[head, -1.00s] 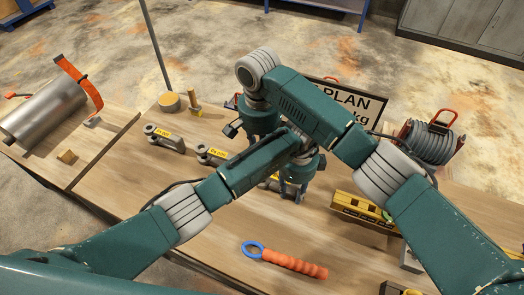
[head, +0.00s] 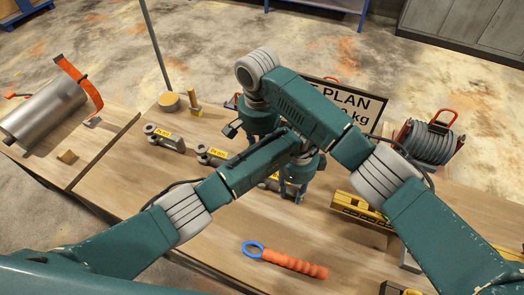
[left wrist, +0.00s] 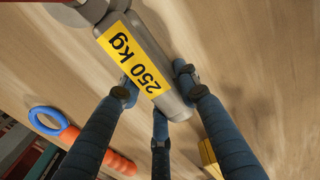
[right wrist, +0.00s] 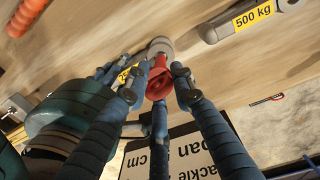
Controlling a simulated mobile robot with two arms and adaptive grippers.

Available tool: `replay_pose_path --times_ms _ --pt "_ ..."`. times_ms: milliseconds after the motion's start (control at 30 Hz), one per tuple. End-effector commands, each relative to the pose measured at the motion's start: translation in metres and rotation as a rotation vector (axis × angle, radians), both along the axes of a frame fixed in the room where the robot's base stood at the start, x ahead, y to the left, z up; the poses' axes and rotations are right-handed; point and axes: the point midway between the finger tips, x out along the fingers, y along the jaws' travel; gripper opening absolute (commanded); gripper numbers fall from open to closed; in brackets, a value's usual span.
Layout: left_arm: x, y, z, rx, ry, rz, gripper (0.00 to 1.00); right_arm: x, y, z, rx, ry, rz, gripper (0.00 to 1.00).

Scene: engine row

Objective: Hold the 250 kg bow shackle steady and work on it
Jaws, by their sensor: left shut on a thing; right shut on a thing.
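The 250 kg bow shackle is grey with a yellow label and a red pin end. In the left wrist view its labelled body (left wrist: 150,62) lies between the fingers of my left gripper (left wrist: 154,92), which is shut on it. In the right wrist view my right gripper (right wrist: 156,82) is shut around the red pin end (right wrist: 160,78). In the head view my left gripper (head: 293,188) points down at the bench beside the shackle's yellow label (head: 270,184). My left forearm hides most of the shackle and my right fingertips there.
Two other labelled shackles (head: 165,138) (head: 212,155) lie left on the bench. An orange-handled tool with a blue ring (head: 290,262) lies in front. A yellow level (head: 360,207), cable reel (head: 430,140) and sign (head: 355,102) stand right and behind. The front left bench is clear.

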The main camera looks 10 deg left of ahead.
Motion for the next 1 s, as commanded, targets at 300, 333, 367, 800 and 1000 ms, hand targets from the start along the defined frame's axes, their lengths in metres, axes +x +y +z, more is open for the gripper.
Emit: replay_pose_path --times_ms 300,333,367,800,1000 --pt "-0.001 0.001 -0.001 0.003 0.003 0.001 0.00 0.000 0.000 -0.005 0.001 0.000 0.000 0.00" --pt "-0.001 0.001 -0.001 0.003 0.003 0.001 0.00 0.000 0.000 -0.006 0.001 0.000 0.001 0.00" --pt "-0.001 0.001 -0.001 0.003 0.003 0.001 0.00 0.000 0.000 -0.007 0.001 0.000 0.001 0.00" --pt "-0.001 0.001 -0.001 0.003 0.003 0.001 0.00 0.000 0.000 -0.018 0.000 0.000 0.000 0.00" --pt "-0.001 0.001 -0.001 0.003 0.003 0.001 0.00 0.000 0.000 -0.023 0.000 0.000 0.000 0.00"
